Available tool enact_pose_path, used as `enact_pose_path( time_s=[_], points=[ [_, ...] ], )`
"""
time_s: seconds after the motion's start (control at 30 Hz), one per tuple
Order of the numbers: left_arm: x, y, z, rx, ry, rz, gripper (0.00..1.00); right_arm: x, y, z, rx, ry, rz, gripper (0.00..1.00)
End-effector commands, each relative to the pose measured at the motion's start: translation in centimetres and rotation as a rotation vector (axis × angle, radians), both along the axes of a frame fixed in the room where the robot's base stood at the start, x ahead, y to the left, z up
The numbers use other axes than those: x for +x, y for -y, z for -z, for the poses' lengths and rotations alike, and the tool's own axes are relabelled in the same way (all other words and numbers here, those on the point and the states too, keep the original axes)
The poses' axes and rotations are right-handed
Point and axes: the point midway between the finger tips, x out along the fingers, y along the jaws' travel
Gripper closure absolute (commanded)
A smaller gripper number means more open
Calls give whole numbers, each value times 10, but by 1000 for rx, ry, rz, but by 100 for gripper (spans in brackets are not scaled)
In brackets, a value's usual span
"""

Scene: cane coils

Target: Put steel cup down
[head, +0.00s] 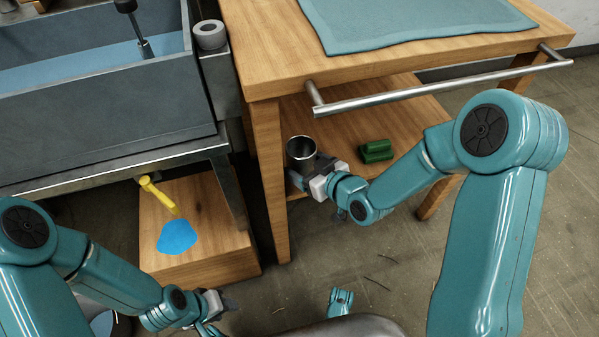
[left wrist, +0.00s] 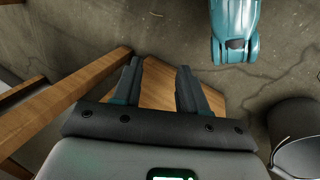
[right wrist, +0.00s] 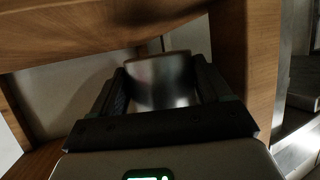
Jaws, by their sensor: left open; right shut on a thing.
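The steel cup (head: 301,149) is a shiny metal cylinder, upright with its open top showing, at the left part of the wooden table's lower shelf (head: 345,125). My right gripper (head: 312,178) is shut on it. The right wrist view shows the cup (right wrist: 160,80) between both fingers of the right gripper (right wrist: 160,95), under the tabletop. Whether the cup's base touches the shelf is hidden. My left gripper (head: 222,302) is open and empty, low beside the wooden box. In the left wrist view the left gripper (left wrist: 160,80) has its fingers apart.
A green block (head: 376,151) lies on the shelf right of the cup. A table leg (head: 268,180) stands close left. A metal rail (head: 440,85) runs along the tabletop's front. A wooden box (head: 205,250) bears a blue patch and yellow tool. A dark bucket (left wrist: 295,130) stands right.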

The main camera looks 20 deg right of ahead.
Motion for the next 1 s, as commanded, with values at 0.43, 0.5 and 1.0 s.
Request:
enact_pose_path(
  time_s=[0.43,0.5,1.0],
  points=[
    [7,-4,23,5,18,-13,57,23,-10,36,-1,-2,0,63],
    [9,-4,23,6,26,-14,57,23,-10,37,0,1,0,63],
    [11,-4,24,7,32,-14,57,22,-10,38,-1,-1,0,12]
  ],
)
